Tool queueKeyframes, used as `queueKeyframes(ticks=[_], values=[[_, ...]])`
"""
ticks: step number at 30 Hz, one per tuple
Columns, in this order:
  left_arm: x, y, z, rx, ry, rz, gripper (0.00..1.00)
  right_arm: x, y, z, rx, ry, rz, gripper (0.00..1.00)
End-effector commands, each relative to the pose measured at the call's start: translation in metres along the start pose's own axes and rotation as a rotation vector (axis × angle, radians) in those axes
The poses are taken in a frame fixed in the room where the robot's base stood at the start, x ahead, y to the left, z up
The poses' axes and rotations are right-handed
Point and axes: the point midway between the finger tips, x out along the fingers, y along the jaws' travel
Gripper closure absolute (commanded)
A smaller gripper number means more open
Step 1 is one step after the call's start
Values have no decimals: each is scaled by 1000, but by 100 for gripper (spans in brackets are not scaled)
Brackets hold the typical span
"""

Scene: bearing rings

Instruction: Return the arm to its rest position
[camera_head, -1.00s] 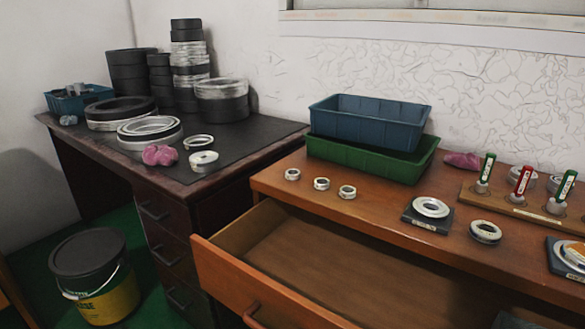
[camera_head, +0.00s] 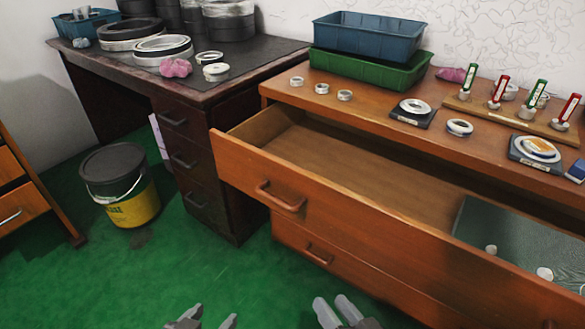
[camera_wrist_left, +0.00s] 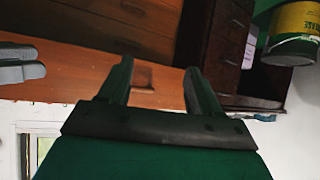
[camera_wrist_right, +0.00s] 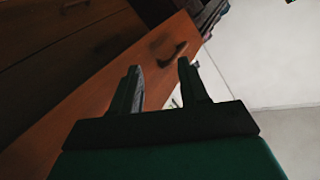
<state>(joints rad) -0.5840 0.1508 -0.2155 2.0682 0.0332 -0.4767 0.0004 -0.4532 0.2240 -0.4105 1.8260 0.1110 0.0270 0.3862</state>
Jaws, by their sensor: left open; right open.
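My left gripper (camera_head: 210,318) is at the bottom edge of the head view, over the green floor. Its two fingers are apart and empty in the left wrist view (camera_wrist_left: 157,85). My right gripper (camera_head: 335,308) is just to its right at the bottom of the head view, in front of the orange-brown desk. Its fingers are also apart and empty in the right wrist view (camera_wrist_right: 160,85). Both grippers are clear of the furniture. My arms behind the grippers are mostly out of the head view.
The desk's wide upper drawer (camera_head: 380,240) is pulled out, with a grey-green sheet (camera_head: 500,230) inside. Bearing rings, trays and colored-handled tools stand on the desktop. A dark-topped bucket (camera_head: 118,185) stands on the green floor (camera_head: 140,280), which is otherwise open.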

Motion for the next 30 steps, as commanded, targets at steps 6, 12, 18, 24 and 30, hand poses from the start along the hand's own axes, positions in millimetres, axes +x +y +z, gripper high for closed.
queueKeyframes(ticks=[6, 12, 18, 24, 30], values=[[0, 0, -1, 0, 2, -1, 37, -32, 41, -6, -273, -212, 199, 56], [-20, 0, -25, 2, -7, -5, 37, -60, 47, -33, -381, -317, 273, 56], [-48, -8, -50, 7, -11, -28, 37, -76, 37, -65, -387, -320, 295, 56], [-70, -17, -69, 16, -19, -56, 37, -91, 30, -92, -396, -320, 315, 56], [-76, -22, -71, 13, -21, -69, 37, -96, 29, -98, -399, -320, 323, 56]])
